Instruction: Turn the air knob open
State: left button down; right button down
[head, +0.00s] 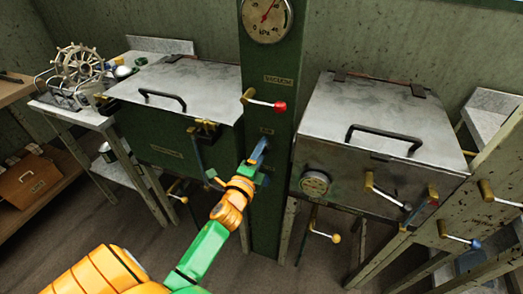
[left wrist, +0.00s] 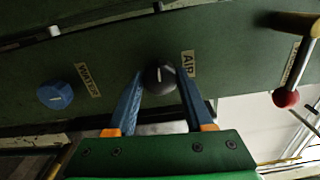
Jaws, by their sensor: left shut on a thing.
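The air knob (left wrist: 159,78) is a round black knob with a pale pointer line, on the green column (head: 272,200) between the two basins. The AIR label (left wrist: 188,64) is beside it in the left wrist view. My left gripper (left wrist: 160,84) has its two blue fingers on either side of the knob, shut on it. In the head view my left gripper (head: 257,158) reaches the column's front, and the knob is hidden behind it. My right gripper is in neither view.
A blue WATER knob (left wrist: 56,95) sits on the same panel. Above the air knob are a red-tipped vacuum lever (head: 265,104) and a kPa gauge (head: 267,14). Lidded metal basins stand left (head: 180,78) and right (head: 375,115), close beside the column.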

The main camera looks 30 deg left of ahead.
pick_arm(q)
jog(key=shift+n, duration=0.5)
jog(key=shift+c, duration=1.4)
grip_release()
jog(key=v, duration=0.7)
